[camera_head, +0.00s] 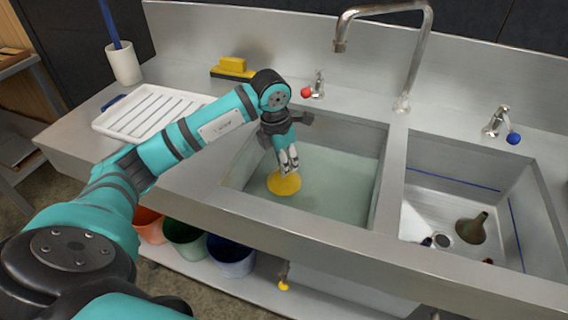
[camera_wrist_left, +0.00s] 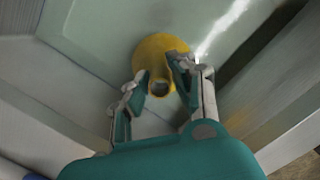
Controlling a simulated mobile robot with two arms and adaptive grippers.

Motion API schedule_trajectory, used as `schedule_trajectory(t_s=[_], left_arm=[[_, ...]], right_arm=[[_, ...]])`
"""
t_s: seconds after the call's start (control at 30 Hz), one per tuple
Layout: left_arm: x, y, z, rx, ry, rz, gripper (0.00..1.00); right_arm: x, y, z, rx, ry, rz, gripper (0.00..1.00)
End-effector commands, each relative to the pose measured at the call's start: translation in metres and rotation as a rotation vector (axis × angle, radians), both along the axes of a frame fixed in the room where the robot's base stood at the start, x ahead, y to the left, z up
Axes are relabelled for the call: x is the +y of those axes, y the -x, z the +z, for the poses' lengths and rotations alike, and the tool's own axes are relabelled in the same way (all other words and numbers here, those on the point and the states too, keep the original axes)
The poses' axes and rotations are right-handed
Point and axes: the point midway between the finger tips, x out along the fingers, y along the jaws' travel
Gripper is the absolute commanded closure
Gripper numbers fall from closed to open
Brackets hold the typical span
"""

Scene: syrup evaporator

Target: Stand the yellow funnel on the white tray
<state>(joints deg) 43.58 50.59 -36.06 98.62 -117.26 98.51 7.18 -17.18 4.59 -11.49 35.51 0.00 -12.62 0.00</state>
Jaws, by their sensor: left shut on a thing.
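The yellow funnel (camera_head: 284,184) is in the left sink basin, at its left side, with its wide yellow cone facing down. It also shows in the left wrist view (camera_wrist_left: 157,50). My left gripper (camera_head: 289,168) reaches down into the basin and is shut on the funnel near its narrow upper end, which lies between the fingers (camera_wrist_left: 160,88). I cannot tell whether the funnel touches the water or the basin floor. The white ribbed tray (camera_head: 104,122) lies on the drainboard left of the basin; my left arm passes in front of its right part. My right gripper does not show.
The basin walls and the counter rim (camera_head: 300,214) surround the funnel. A tall faucet (camera_head: 428,50) and a red-knobbed tap (camera_head: 313,90) stand behind. A yellow sponge-like block (camera_head: 232,66) and a white cup (camera_head: 124,64) are near the tray. The right basin holds a dark funnel-like object (camera_head: 472,228).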

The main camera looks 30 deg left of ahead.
Motion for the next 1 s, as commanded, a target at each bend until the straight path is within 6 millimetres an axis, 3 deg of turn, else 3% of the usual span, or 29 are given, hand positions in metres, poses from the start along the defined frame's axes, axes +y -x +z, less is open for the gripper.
schedule_trajectory(t_s=[0.03, 1.0], left_arm=[[0.0, 0.0, 0.012, -0.001, -0.001, 0.0, 1.0], [0.0, 0.0, 0.128, 0.001, -0.001, 0.0, 1.0]], right_arm=[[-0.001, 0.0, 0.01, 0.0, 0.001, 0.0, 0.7], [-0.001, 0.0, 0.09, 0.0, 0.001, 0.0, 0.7]])
